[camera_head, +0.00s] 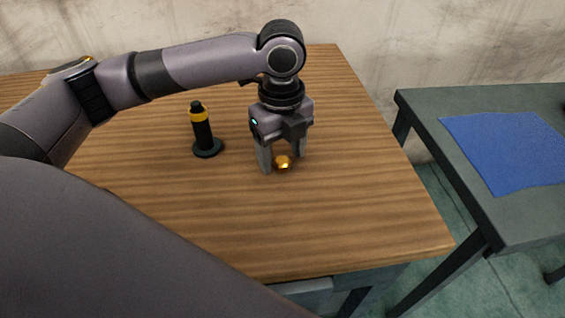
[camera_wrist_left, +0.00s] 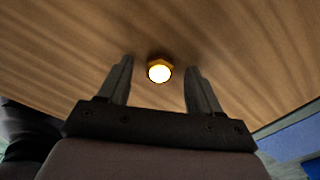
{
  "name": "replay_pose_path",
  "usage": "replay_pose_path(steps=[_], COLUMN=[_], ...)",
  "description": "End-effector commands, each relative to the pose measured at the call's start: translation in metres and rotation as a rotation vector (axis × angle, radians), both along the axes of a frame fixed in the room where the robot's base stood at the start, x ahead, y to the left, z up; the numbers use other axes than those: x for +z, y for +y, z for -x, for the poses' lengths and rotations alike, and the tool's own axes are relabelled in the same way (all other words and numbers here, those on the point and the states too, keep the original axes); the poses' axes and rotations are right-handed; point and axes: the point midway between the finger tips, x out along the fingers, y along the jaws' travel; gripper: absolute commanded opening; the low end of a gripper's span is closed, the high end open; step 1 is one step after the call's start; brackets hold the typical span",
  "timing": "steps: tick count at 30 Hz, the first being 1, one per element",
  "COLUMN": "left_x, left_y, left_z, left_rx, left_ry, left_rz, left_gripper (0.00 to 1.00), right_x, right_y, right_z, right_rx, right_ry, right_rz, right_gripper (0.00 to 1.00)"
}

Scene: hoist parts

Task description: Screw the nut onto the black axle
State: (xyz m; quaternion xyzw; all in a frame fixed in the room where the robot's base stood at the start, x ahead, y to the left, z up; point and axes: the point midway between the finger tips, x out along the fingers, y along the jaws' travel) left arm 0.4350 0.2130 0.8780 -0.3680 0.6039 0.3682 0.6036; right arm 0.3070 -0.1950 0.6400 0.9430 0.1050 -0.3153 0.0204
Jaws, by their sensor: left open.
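A gold nut (camera_head: 283,162) lies on the wooden table. My left gripper (camera_head: 283,164) points down over it, open, with its fingers on either side of the nut. In the left wrist view the nut (camera_wrist_left: 159,70) shows between and a little beyond the two open fingertips (camera_wrist_left: 158,65), with a gap to each. The black axle (camera_head: 202,133) stands upright on a round base to the left of the gripper and has a yellow band near its top. My right gripper is not in view.
The wooden table (camera_head: 340,215) is otherwise clear around the nut and axle. A dark table (camera_head: 470,185) with a blue mat (camera_head: 510,150) stands to the right, across a gap. A wall is behind.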

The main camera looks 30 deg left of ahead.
Motion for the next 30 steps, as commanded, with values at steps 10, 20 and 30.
replay_pose_path(steps=[10,20,30], left_x=[-0.0052,-0.0049,0.0012], left_y=[0.0003,0.0003,0.0001], left_z=[0.0002,0.0002,-0.0002], left_rx=[-0.001,0.000,0.000], left_ry=[0.000,0.000,-0.002], left_rz=[-0.001,-0.001,0.001], left_gripper=[0.64,0.04,0.04], right_x=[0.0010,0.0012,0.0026], right_y=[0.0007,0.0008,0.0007], right_z=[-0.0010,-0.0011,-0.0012], right_rx=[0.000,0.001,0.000], right_ry=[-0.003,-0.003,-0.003], right_rz=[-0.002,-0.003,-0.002], right_gripper=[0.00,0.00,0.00])
